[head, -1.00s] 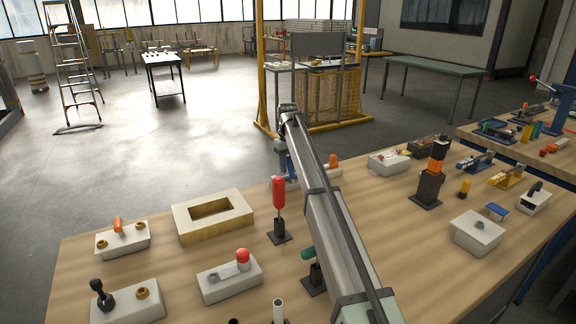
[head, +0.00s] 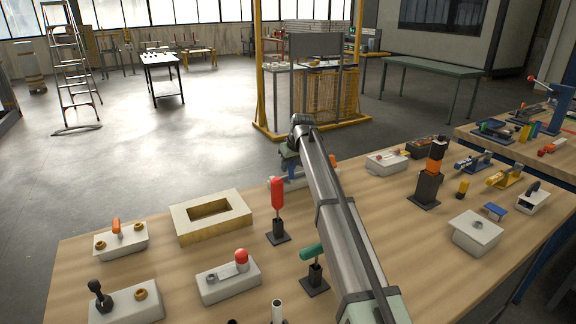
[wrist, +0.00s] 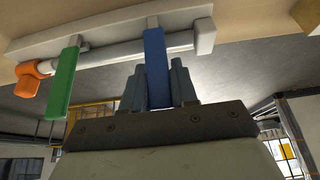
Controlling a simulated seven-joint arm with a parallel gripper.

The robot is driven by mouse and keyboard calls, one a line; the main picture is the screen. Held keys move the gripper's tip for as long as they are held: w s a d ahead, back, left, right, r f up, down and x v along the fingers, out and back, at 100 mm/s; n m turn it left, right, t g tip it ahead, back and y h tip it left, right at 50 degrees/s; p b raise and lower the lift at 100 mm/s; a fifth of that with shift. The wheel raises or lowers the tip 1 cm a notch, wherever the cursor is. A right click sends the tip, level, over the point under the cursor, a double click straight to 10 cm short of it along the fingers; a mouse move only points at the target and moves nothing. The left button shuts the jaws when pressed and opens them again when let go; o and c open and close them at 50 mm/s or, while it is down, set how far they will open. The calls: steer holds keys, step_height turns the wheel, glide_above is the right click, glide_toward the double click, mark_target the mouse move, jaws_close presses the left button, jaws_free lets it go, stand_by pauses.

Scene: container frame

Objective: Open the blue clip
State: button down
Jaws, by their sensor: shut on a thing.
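The blue clip (wrist: 155,55) is a flat blue bar on a pale fixture (wrist: 110,35) in the wrist view. My gripper (wrist: 158,82) has a finger on each side of the blue clip's free end and is shut on it. A green clip (wrist: 63,80) sits on the same fixture to the left, beside an orange knob (wrist: 28,80) at the end of a white rod (wrist: 120,57). In the head view, my arm partly hides the fixture (head: 288,183) at the table's back edge, and the blue clip cannot be made out clearly.
A hollow pale block (head: 210,216) stands left of the fixture, and a red-handled post (head: 278,205) stands in front. A green-handled post (head: 313,270) is close to my arm. A black and orange stack (head: 430,175) stands to the right. Bare wood lies between them.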

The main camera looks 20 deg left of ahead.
steer(key=shift+s+d+t+y, duration=0.2)
steer(key=shift+d+t+y, duration=0.05)
steer(key=shift+t+y, duration=0.15)
stand_by(0.3)
steer(key=c, duration=1)
jaws_free()
steer(key=shift+o, duration=0.2)
steer(key=shift+r, duration=0.1)
steer(key=v, duration=1.3)
steer(key=shift+s+d+r, duration=0.25)
steer(key=shift+r, duration=0.05)
